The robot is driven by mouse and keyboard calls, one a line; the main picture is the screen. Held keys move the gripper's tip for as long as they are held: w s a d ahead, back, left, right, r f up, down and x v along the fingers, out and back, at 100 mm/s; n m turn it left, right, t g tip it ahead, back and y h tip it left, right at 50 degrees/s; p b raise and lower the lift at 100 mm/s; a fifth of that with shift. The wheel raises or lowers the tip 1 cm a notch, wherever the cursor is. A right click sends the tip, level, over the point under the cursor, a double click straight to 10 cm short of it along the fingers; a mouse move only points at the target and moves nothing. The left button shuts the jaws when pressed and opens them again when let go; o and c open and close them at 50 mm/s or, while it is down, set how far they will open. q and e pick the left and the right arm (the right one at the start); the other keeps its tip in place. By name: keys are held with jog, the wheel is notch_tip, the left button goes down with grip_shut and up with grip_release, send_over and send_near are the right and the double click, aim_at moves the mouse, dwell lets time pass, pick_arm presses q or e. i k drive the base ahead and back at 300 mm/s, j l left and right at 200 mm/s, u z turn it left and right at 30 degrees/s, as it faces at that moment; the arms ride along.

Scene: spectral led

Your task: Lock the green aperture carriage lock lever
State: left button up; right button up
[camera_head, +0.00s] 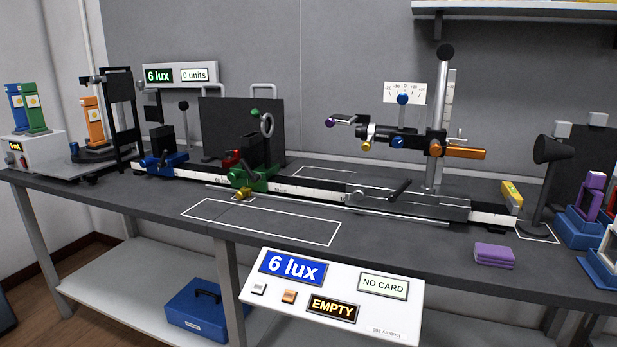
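The green aperture carriage (262,184) sits on the long optical rail (310,190), left of the middle of the bench. It carries a dark upright post with a metal ring (267,124) and a small green knob near the top. A red part (231,158) shows at its left side. A yellow knob (243,196) sits low at its front. Neither of my grippers is in view.
A blue carriage (165,161) stands left on the rail, and a grey carriage (410,203) with a black handle stands right. A tall stand (440,110) with an orange cylinder rises behind. The front control panel (330,298) reads 6 lux, NO CARD, EMPTY. The outlined bench area before the green carriage is clear.

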aim_at(253, 179)
jog(key=i+j+z, duration=0.1)
jog(key=i, duration=0.35)
jog(key=i+j, duration=0.25)
jog(key=i, duration=0.25)
jog(key=z, duration=0.05)
